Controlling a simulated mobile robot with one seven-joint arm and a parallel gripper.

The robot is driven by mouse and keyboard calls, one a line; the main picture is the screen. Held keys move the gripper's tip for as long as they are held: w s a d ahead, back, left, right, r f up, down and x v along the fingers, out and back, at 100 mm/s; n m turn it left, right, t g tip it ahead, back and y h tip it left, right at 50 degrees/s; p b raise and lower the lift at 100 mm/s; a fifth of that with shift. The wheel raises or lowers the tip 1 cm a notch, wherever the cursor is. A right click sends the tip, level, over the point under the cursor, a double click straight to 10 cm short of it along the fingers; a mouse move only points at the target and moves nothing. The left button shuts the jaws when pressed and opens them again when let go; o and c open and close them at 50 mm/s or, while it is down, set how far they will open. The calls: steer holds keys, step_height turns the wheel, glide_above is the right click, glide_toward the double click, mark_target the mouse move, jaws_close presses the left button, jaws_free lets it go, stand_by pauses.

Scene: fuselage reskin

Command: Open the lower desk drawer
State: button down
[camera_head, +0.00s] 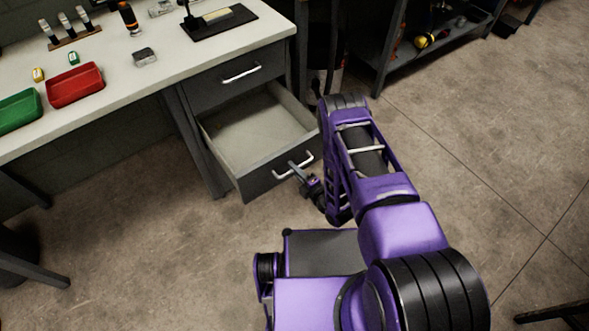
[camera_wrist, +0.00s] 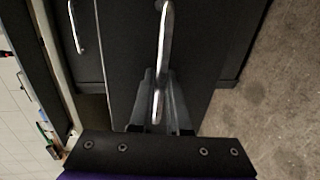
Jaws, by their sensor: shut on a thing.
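The lower desk drawer (camera_head: 262,178) is pulled well out from the desk, and its light inside looks empty. Its dark front carries a silver bar handle (camera_head: 307,160). My gripper (camera_head: 297,172) is at the left part of this handle, shut on it. In the wrist view the lower drawer's front (camera_wrist: 130,60) fills the middle. The handle (camera_wrist: 165,50) runs down between the fingers of my gripper (camera_wrist: 158,90). The upper drawer (camera_head: 235,77) is shut, and its handle (camera_wrist: 75,28) shows at the upper left of the wrist view.
The white desktop (camera_head: 190,60) holds a red tray (camera_head: 75,85), a green tray (camera_head: 18,110), a grey block (camera_head: 144,57) and several small tools. A dark shelf unit (camera_head: 440,50) stands at the back right. The concrete floor (camera_head: 480,150) at right is largely clear.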

stand_by(0.3)
steer(key=c, duration=1.2)
jaws_free()
steer(key=shift+o, duration=0.2)
steer(key=p+v, duration=0.1)
steer(key=v, duration=0.6)
steer(key=shift+s+d, duration=0.15)
steer(key=shift+d, duration=0.05)
steer(key=shift+r, duration=0.15)
